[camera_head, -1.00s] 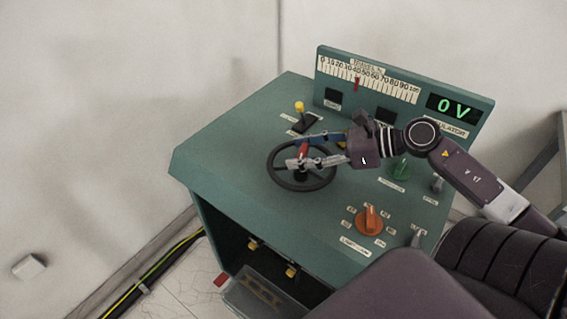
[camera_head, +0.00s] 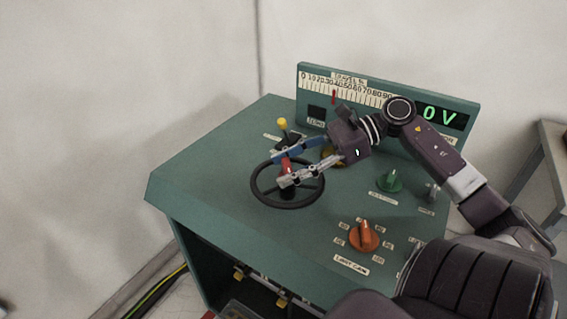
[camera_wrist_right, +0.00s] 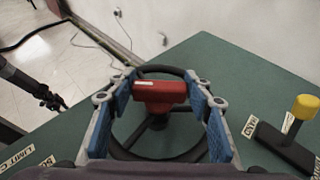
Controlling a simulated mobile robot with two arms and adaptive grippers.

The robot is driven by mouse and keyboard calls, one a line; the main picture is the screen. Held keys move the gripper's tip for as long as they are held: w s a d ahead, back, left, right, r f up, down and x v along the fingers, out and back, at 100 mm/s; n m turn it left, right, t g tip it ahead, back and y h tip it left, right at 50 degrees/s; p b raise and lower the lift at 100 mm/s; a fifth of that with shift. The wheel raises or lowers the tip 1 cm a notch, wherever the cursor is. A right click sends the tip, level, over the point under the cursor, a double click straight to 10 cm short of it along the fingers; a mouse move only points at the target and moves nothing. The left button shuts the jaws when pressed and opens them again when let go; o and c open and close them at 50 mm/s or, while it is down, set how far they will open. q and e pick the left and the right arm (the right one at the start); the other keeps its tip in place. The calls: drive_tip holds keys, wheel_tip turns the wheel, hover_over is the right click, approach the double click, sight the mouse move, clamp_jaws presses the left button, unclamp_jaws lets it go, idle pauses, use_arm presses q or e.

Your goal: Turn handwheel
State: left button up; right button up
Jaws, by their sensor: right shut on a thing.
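The black handwheel (camera_head: 258,195) lies on the green top of the control desk, with a red handle (camera_head: 286,167) over it. My right gripper (camera_head: 279,171) reaches in from the right, one blue and one grey finger at the red handle's sides. In the right wrist view the red handle (camera_wrist_right: 160,92) sits between the blue-padded fingers of my right gripper (camera_wrist_right: 162,90), with the wheel rim (camera_wrist_right: 155,157) below. The gripper is shut on this handle. A dark arm end, seemingly my left gripper (camera_wrist_right: 52,99), shows small at the wrist view's left; its jaws are unclear.
The gauge panel (camera_head: 395,105) stands along the desk's back edge, its display reading 0 V. A yellow-topped lever (camera_head: 282,125) is just behind the wheel. A green knob (camera_head: 389,181) and an orange knob (camera_head: 364,237) stand right of it. The desk's left top is clear.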

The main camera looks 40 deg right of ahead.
drive_tip(key=o, duration=1.7)
drive_tip(key=v, duration=1.2)
drive_tip(key=shift+f, duration=0.1)
